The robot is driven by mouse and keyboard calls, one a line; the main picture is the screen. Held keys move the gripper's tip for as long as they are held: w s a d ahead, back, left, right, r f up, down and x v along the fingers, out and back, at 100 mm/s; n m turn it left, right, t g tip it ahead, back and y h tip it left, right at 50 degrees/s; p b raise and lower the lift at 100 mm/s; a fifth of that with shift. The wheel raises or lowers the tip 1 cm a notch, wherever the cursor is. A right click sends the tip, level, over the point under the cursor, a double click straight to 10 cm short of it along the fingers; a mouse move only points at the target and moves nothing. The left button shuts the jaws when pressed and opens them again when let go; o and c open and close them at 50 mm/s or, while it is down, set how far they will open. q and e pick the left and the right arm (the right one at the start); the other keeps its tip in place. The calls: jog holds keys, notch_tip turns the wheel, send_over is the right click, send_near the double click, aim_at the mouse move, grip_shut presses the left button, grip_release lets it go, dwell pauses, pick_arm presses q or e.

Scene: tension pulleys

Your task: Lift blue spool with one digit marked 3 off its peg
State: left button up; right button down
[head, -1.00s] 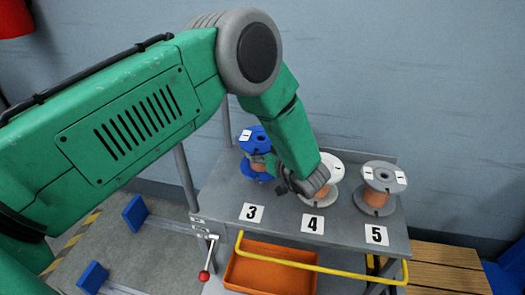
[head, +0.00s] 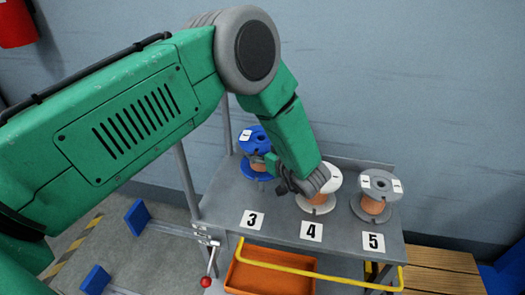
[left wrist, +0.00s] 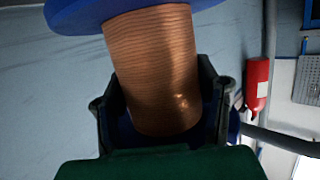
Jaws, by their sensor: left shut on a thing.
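The blue spool (head: 253,140), with copper-coloured winding, stands at the left end of the grey shelf, behind the label 3 (head: 252,219). My left gripper (head: 282,172) reaches it from the right and is shut on it. In the left wrist view, the spool's copper winding (left wrist: 155,70) sits between the two dark fingers (left wrist: 160,110), with a blue flange above. My right gripper is not in view.
A white spool (head: 319,203) behind label 4 stands close to my left wrist, partly hidden by it. A yellow rail (head: 315,266) and an orange bin (head: 270,275) are at the shelf front. The wall is behind.

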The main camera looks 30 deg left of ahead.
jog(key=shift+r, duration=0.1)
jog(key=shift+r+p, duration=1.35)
jog(key=shift+p, duration=0.1)
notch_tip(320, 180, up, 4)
jog(key=p, duration=0.3)
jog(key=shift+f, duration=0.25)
